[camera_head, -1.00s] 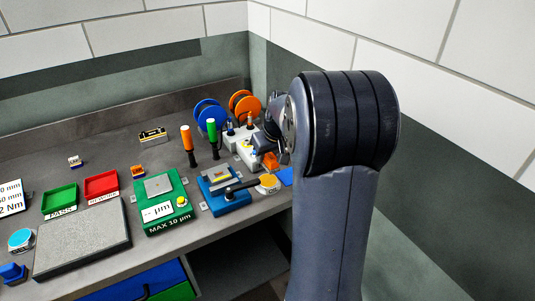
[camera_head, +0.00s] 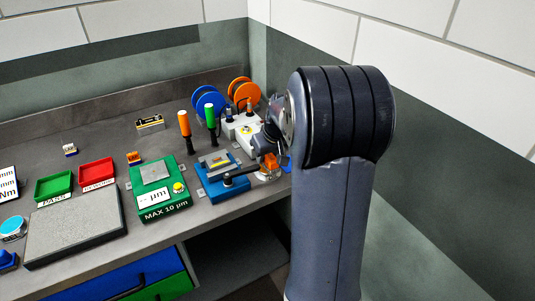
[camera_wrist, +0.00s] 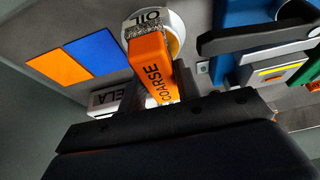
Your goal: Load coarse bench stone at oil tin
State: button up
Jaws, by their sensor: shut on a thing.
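My gripper (camera_wrist: 158,92) is shut on the orange coarse bench stone (camera_wrist: 152,68), marked COARSE, with a grey grainy far end. In the wrist view this end overlaps the round oil tin (camera_wrist: 176,42), which has a white rim and an OIL label. I cannot tell whether stone and tin touch. In the head view the stone and tin crowd together at the bench's right front, partly hidden by my arm.
A blue fixture (camera_head: 222,187) with a black lever stands just left of the tin. A green MAX 10 µm gauge (camera_head: 160,190) is farther left. Blue (camera_wrist: 95,50) and orange (camera_wrist: 57,68) squares lie beside the tin. Orange (camera_head: 184,124) and green handles stand behind.

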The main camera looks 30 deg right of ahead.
jog(key=shift+f+b, duration=0.5)
jog(key=shift+f, duration=0.05)
dwell(1.8)
jog(key=shift+r+p, duration=2.55)
jog(key=shift+r, duration=1.05)
jog(key=shift+f, duration=0.1)
